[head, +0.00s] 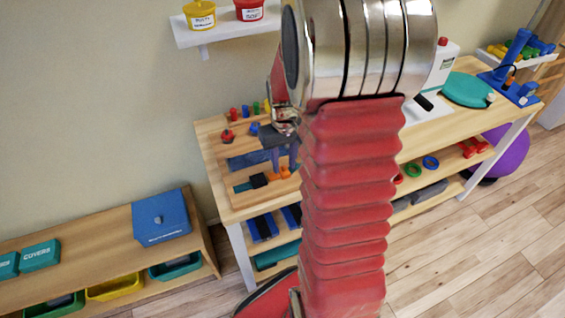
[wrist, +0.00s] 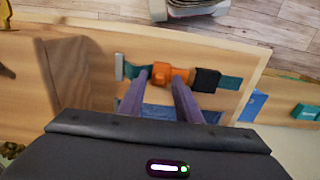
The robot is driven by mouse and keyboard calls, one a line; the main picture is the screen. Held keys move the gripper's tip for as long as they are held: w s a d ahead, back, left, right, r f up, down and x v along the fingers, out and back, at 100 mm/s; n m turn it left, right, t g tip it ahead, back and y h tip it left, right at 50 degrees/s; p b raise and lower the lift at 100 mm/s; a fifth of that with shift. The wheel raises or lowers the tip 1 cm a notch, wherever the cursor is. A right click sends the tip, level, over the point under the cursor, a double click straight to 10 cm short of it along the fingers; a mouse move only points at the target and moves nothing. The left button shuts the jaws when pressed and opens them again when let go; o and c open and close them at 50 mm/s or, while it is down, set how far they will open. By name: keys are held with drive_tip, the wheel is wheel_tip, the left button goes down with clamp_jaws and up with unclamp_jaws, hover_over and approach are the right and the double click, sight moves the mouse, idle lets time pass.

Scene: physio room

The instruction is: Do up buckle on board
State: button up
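The buckle lies on a wooden board (wrist: 100,40) on the table. Its orange half (wrist: 163,70) sits on a teal strap at left in the wrist view, and its black half (wrist: 206,80) on another teal strap (wrist: 230,83) at right. The orange end reaches to the black half's edge; I cannot tell if they are engaged. The head view also shows the black half (head: 259,180) and orange half (head: 285,172). My gripper (wrist: 161,76) is open, its two purple fingers apart around or just above the orange half; contact is unclear. It also shows in the head view (head: 281,165).
A blue strap (head: 248,160) lies farther back on the board. Coloured pegs (head: 245,111) stand behind it by the wall. My arm hides the table's middle.

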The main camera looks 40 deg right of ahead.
drive_tip(key=shift+c, duration=0.7)
clamp_jaws()
